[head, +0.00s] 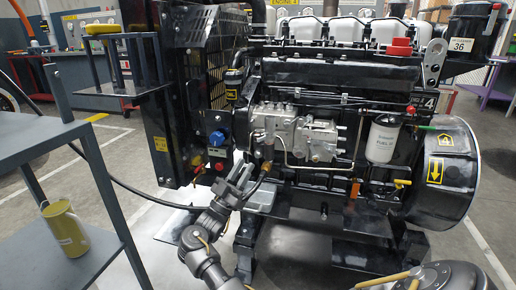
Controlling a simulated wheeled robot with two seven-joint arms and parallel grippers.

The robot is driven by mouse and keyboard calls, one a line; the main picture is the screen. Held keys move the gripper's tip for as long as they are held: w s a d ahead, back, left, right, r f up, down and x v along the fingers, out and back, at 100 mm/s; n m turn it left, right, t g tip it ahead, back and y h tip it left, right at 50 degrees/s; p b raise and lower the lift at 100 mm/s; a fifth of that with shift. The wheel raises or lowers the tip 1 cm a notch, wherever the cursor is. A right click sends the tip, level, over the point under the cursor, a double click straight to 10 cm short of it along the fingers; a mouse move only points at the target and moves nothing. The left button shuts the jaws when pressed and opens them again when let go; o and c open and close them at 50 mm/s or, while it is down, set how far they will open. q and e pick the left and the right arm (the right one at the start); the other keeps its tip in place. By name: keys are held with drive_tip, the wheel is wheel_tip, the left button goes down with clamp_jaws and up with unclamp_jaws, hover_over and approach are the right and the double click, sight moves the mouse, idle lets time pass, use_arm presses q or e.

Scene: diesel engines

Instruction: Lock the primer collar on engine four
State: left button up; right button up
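Engine four (330,110) is a large black diesel engine, marked 4, standing in the middle of the head view. A silver fuel pump (315,138) sits on its near side. Dark and brass primer parts are at the pump's left end, with a small brass fitting (266,168) below them. I cannot tell which part is the collar or whether it is locked.
A grey cart (70,255) with a yellow can (65,228) stands at the left. A black hose (140,190) runs toward the engine. A control box (215,140) with a blue knob is left of the pump; a white filter (383,138) is right of it.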

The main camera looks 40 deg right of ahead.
sight(260, 139)
drive_tip(key=x, duration=1)
drive_tip(key=shift+w+d+r, duration=0.1)
drive_tip(key=shift+w+r, duration=0.05)
drive_tip(key=shift+r, duration=0.15)
clamp_jaws()
